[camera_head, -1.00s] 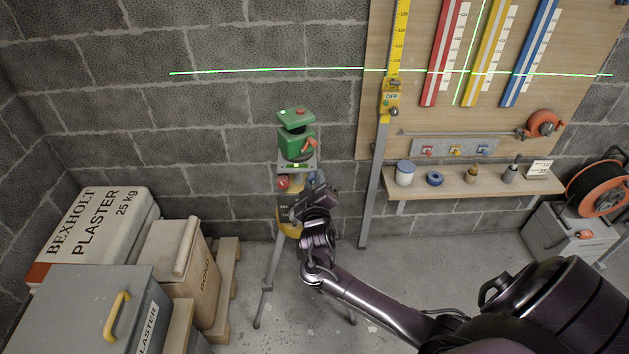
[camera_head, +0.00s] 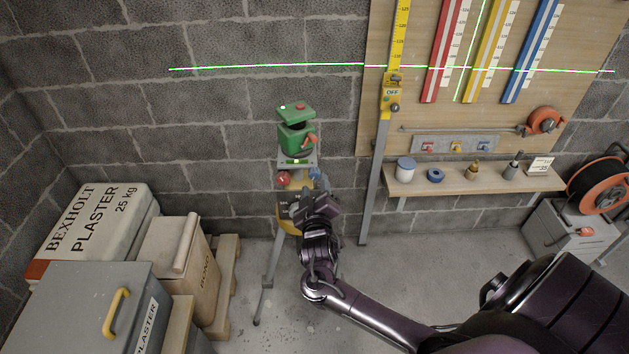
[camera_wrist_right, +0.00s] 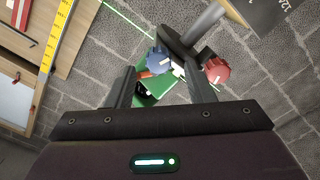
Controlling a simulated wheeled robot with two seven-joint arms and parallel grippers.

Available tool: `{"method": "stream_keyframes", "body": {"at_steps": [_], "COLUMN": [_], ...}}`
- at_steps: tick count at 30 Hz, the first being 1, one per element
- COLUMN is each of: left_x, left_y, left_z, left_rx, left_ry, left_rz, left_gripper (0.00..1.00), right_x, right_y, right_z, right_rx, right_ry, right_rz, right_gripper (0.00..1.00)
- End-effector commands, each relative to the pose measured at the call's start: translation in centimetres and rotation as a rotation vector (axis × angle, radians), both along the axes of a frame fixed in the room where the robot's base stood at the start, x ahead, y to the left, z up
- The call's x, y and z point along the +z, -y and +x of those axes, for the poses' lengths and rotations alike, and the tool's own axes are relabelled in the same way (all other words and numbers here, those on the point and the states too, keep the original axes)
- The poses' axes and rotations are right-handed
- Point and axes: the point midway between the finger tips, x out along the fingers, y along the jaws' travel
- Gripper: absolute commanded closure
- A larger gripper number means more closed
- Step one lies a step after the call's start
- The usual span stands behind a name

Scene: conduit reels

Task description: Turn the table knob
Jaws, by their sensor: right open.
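A green laser level (camera_head: 296,138) stands on a small grey table (camera_head: 297,161) on top of a tripod. Below the table are a red knob (camera_head: 284,179) on the left and a blue knob (camera_head: 316,173) on the right. I cannot tell which is the table knob. My right gripper (camera_head: 314,198) is open just below the blue knob. In the right wrist view the blue knob (camera_wrist_right: 159,60) appears beyond and between the open fingers (camera_wrist_right: 160,76), with the red knob (camera_wrist_right: 216,70) to the right. No grip on either knob shows. My left gripper is not in view.
A grey post with a yellow detector (camera_head: 391,95) reading OFF stands right of the tripod. A wooden shelf (camera_head: 430,185) with small items is on the right. A green laser line crosses the wall.

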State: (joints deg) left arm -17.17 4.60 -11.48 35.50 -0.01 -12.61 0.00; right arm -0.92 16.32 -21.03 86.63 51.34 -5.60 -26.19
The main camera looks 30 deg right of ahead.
Motion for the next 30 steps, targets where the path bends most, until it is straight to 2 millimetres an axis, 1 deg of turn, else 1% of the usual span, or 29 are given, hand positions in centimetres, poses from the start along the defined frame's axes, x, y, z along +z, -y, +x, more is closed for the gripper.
{"method": "stream_keyframes", "body": {"at_steps": [1,3,6,9,25,26,28,29,30], "left_x": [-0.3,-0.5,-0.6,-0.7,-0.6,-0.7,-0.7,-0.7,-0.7], "left_y": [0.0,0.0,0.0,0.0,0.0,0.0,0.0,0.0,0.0], "left_z": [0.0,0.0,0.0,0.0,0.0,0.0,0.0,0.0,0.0], "left_rx": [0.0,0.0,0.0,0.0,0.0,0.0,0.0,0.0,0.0], "left_ry": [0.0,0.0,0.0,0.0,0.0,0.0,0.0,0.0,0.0], "left_rz": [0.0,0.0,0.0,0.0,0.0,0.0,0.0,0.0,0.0], "left_gripper": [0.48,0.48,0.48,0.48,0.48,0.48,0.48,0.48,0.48], "right_x": [-0.2,-0.2,-0.1,0.0,0.0,-0.2,-1.2,-2.1,-3.7], "right_y": [-0.5,-1.1,-1.6,-1.9,-1.9,-2.0,-2.0,-2.0,-2.2], "right_z": [-0.8,-1.7,-2.6,-3.1,-3.2,-3.2,-3.2,-3.3,-3.4], "right_rx": [0.001,0.001,0.0,0.0,-0.001,0.001,0.007,0.013,0.023], "right_ry": [0.0,-0.001,0.001,0.001,-0.001,-0.004,-0.023,-0.04,-0.07], "right_rz": [0.003,0.003,0.002,0.001,0.0,0.001,0.006,0.011,0.02], "right_gripper": [0.52,0.52,0.52,0.52,0.52,0.52,0.52,0.52,0.52]}}
